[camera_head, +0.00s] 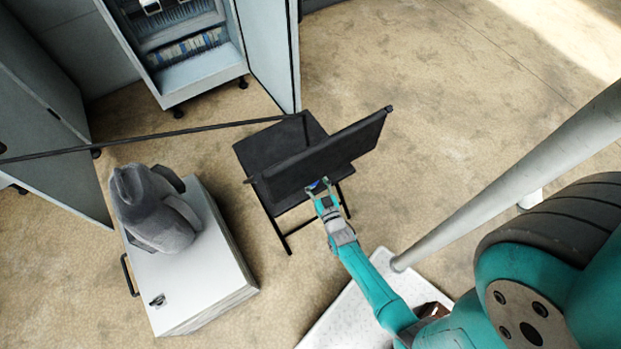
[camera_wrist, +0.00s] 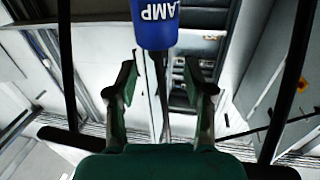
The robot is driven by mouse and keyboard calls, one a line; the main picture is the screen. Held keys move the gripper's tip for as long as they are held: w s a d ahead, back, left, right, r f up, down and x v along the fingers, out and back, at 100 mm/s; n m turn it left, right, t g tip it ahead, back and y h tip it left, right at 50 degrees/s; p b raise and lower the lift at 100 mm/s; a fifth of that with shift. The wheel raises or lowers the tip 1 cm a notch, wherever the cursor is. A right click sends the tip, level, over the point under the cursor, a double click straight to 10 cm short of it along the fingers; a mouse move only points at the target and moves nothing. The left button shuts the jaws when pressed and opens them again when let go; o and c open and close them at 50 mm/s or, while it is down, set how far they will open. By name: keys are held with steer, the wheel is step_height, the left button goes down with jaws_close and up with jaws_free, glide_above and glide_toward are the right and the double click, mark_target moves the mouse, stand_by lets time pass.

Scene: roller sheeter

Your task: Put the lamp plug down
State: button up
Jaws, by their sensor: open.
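The blue lamp plug (camera_wrist: 155,22), marked "LAMP", shows at the top of the wrist view. Its upper end is cut off by the frame. My gripper (camera_wrist: 160,62) is open, with its fingertips apart just below the plug in the picture and no clear grip on it.
A white cabinet (camera_head: 190,292) with a grey lumpy object (camera_head: 153,212) on top stands left of the black stand. A long dark bar (camera_head: 150,138) runs leftward from the stand. An open electrical cabinet (camera_head: 190,75) stands behind.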

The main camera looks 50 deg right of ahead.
steer(key=shift+x, duration=2.65)
steer(key=shift+d, duration=0.15)
steer(key=shift+c, duration=0.2)
jaws_close()
